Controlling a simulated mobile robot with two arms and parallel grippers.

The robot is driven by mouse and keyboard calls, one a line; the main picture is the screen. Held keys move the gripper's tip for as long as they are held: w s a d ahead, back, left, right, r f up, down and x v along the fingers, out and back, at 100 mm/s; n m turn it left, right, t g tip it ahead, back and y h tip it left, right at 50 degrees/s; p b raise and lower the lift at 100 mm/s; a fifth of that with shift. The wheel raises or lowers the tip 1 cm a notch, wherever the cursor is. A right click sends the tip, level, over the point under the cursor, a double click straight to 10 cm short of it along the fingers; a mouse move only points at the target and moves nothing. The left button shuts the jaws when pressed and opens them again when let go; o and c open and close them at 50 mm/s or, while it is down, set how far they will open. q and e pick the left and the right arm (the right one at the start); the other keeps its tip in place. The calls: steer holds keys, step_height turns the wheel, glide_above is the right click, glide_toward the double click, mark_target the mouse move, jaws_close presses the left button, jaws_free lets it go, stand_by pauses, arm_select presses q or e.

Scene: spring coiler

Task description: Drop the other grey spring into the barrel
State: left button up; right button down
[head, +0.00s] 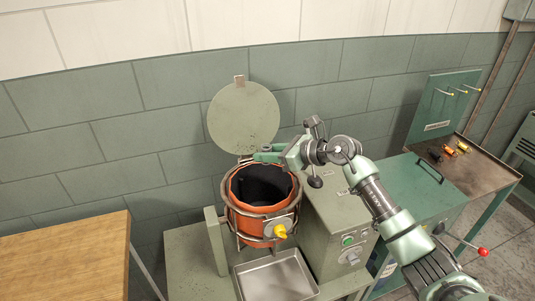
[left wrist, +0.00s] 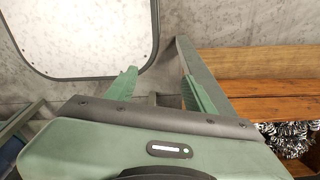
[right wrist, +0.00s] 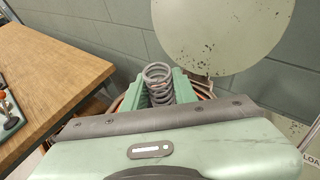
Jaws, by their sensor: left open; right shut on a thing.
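The barrel (head: 264,205) is an orange drum with a dark inside, held in a metal ring frame, its round lid (head: 243,118) standing open behind it. My right gripper (head: 262,156) is over the barrel's back rim and opening. In the right wrist view, the right gripper (right wrist: 159,88) is shut on a grey spring (right wrist: 158,78), with the barrel's rim (right wrist: 116,104) partly showing below. The spring is hard to make out in the head view. My left gripper (left wrist: 157,90) is open and empty, away from the barrel, and not in the head view.
A metal tray (head: 275,276) sits in front of the barrel. A machine box (head: 340,228) with a green button stands on the right. A wooden table (head: 70,255) is at the left. A side bench (head: 468,172) at the right holds small coloured items.

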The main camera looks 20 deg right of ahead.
step_height(320, 180, down, 4)
steer(key=shift+r+b, duration=0.15)
steer(key=shift+b, duration=0.7)
steer(key=shift+f, duration=0.2)
arm_select(q)
steer(key=f, duration=0.1)
steer(key=s+a+f, duration=0.1)
steer(key=shift+f, duration=0.3)
arm_select(e)
steer(key=c, duration=1)
jaws_free()
steer(key=shift+c, duration=0.2)
